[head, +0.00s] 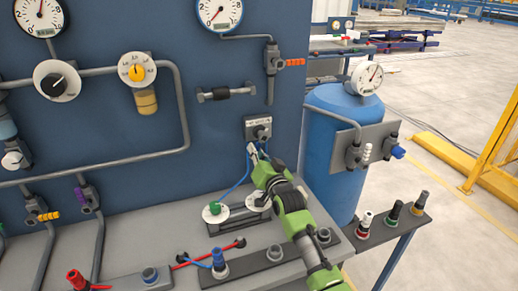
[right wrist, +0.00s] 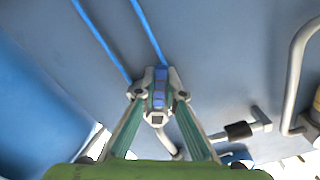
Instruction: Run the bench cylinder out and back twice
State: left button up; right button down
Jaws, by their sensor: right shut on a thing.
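A small valve block (head: 258,127) with a dark knob is mounted on the blue panel. My right gripper (head: 252,150) reaches up to just below it. In the right wrist view my right gripper (right wrist: 157,105) has its two fingers closed together on a small blue and grey part (right wrist: 160,84), seemingly the valve's lever. The fingers hide much of it. Two blue hoses (right wrist: 100,40) run from there, and one shows in the head view (head: 238,182). They lead toward a dark bench fixture (head: 233,224) with round white discs (head: 216,213), perhaps the cylinder. My left gripper is out of view.
A dark handle (head: 228,93) and pipes with gauges (head: 219,12) are on the panel. A blue tank (head: 330,120) stands to the right. Several capped fittings (head: 219,262) stand on the bench front. A yellow railing (head: 490,150) is at far right.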

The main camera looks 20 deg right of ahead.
jog(key=shift+a+r+m+p, duration=0.25)
jog(key=shift+a+m+p, duration=0.15)
jog(key=shift+m, duration=0.6)
jog(key=c, duration=2.1)
grip_release()
jog(key=s, duration=1.2)
jog(key=shift+d, duration=0.15)
